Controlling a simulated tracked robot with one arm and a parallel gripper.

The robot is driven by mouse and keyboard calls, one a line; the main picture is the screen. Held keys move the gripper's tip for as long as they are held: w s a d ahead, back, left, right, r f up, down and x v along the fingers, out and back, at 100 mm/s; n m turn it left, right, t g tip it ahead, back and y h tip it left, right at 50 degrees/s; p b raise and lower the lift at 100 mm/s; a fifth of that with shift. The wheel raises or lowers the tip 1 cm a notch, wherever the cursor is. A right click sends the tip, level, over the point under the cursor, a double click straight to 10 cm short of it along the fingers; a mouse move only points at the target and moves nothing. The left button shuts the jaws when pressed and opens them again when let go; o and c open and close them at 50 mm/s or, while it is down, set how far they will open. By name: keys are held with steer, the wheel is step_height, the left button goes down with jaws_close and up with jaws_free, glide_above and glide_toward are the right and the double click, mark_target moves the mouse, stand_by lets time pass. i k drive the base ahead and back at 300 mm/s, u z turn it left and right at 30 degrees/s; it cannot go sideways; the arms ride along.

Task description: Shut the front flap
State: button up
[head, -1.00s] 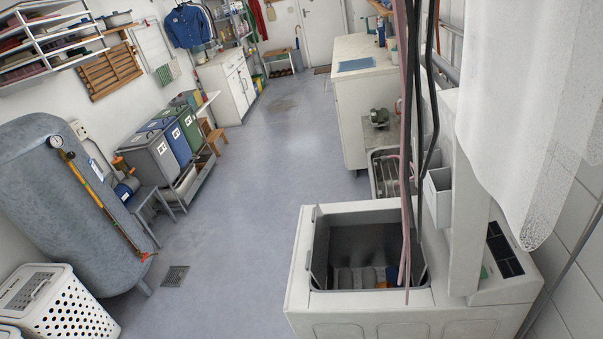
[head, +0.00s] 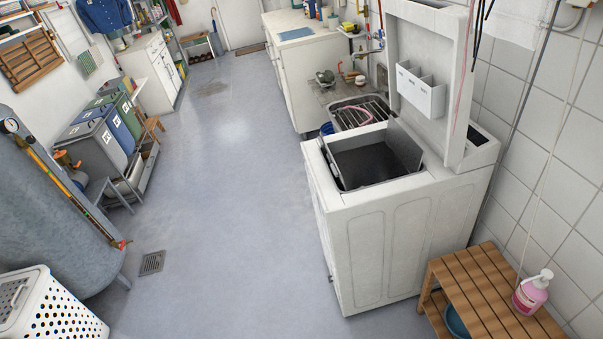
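A white top-loading washing machine (head: 385,235) stands at the right with its lid (head: 428,85) raised against the wall side. Its top opening shows a dark grey interior (head: 375,165). A narrow flap (head: 332,163) stands up at the room-side edge of the opening, seen almost edge-on; by its place it looks like the front flap, and it is open. A wider grey flap (head: 404,146) stands up at the opposite, wall-side edge. The bottom of the drum is hidden. My gripper is not in view.
A slatted wooden bench (head: 478,292) with a pink bottle (head: 531,292) stands near right of the machine. A sink (head: 360,112) and counter (head: 305,55) lie beyond it. A grey tank (head: 55,200) and white basket (head: 50,308) are at left. The middle floor is clear.

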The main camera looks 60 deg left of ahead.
mark_target(337, 173)
steer(key=k, duration=0.65)
steer(key=u, duration=1)
steer(key=i, duration=1.25)
steer(key=z, duration=0.5)
steer(key=i, duration=0.95)
steer(key=u, duration=0.35)
